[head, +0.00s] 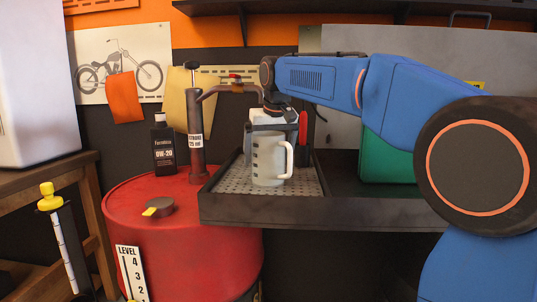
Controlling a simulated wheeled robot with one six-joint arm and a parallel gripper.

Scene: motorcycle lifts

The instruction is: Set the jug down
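A pale measuring jug (268,163) with dark marks and a handle on its right is upright over the perforated drip tray (231,181). Its base appears at the tray's surface; I cannot tell if it touches or hangs just above. My gripper (274,122) points down at the jug's top from above and behind. Its fingertips are largely hidden by the jug, so I cannot tell if they grip it.
A red drum (180,250) at left bears a hand pump (196,130), whose spout reaches toward my gripper. A black oil bottle (164,150) and a dark cap (158,207) are on the drum. A green box (388,155) stands behind my arm. The tray's front left is clear.

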